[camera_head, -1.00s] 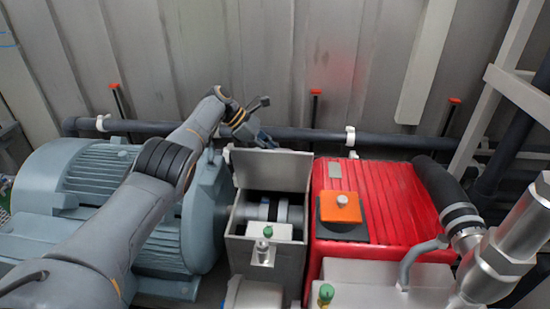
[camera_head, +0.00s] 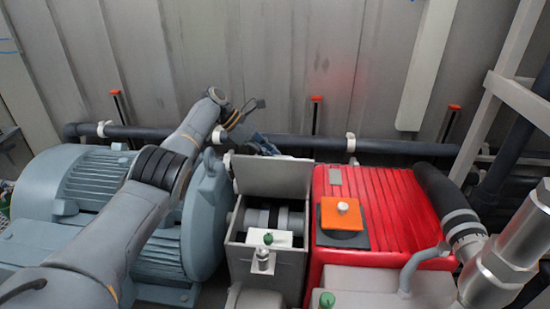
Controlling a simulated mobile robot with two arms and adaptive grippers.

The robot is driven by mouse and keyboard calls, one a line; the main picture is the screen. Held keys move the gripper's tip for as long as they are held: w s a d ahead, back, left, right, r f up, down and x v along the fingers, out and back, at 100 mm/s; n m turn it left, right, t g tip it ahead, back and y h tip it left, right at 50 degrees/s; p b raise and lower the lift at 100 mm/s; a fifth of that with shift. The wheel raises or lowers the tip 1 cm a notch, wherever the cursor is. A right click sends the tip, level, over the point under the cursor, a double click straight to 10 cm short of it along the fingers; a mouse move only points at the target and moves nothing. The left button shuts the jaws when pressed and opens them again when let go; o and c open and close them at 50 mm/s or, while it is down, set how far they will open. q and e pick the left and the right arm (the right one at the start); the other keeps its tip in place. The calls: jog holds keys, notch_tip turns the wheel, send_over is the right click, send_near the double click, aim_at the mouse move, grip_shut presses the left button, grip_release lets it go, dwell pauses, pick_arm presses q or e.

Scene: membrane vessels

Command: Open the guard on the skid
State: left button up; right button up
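The guard on the skid is a grey metal box (camera_head: 270,262) between the blue-grey motor and the red pump housing. Its lid (camera_head: 271,176) stands raised at the back, and the shaft coupling (camera_head: 268,218) shows inside. A small green-topped fitting (camera_head: 266,251) sits at the front of the box. My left gripper (camera_head: 262,124) is above and behind the raised lid, near the pipe along the wall. Its fingers look spread, with nothing seen between them. Part of it is hidden behind the lid's upper left. My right gripper is not in view.
The finned motor (camera_head: 95,178) lies under my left arm. The red housing (camera_head: 385,200) with an orange block (camera_head: 341,213) is right of the box. A dark pipe (camera_head: 300,142) runs along the back wall.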

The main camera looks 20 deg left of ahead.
pick_arm(q)
jog(key=v, duration=1)
jog(key=shift+a, duration=0.1)
